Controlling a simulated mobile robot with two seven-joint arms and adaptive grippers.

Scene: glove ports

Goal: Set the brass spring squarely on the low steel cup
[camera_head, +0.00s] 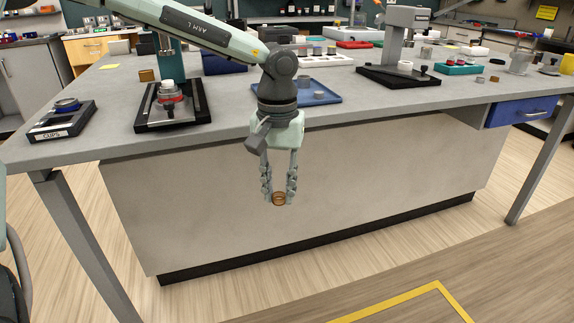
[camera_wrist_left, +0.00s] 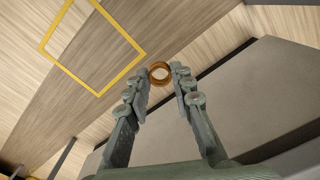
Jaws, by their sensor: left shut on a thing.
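The brass spring (camera_head: 279,201), a small orange-brown ring, is held between the fingertips of my left gripper (camera_head: 279,197). The gripper points down in front of the bench, with the spring below bench-top height. The left wrist view also shows the spring (camera_wrist_left: 160,82) at the tips of the left gripper (camera_wrist_left: 161,76). On a blue tray (camera_head: 325,99) on the bench, behind the left wrist, stand two small grey metal cups, a taller-looking one (camera_head: 303,80) and a lower-looking one (camera_head: 318,86). Which is the low steel cup is hard to tell. My right gripper is out of view.
A black stand with a red-and-white piece (camera_head: 170,95) is left of the tray. A dark box labelled CUPS (camera_head: 62,121) sits at the bench's left end. A grey press (camera_head: 398,73) stands at right. The bench front (camera_head: 200,190) is just behind the gripper.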

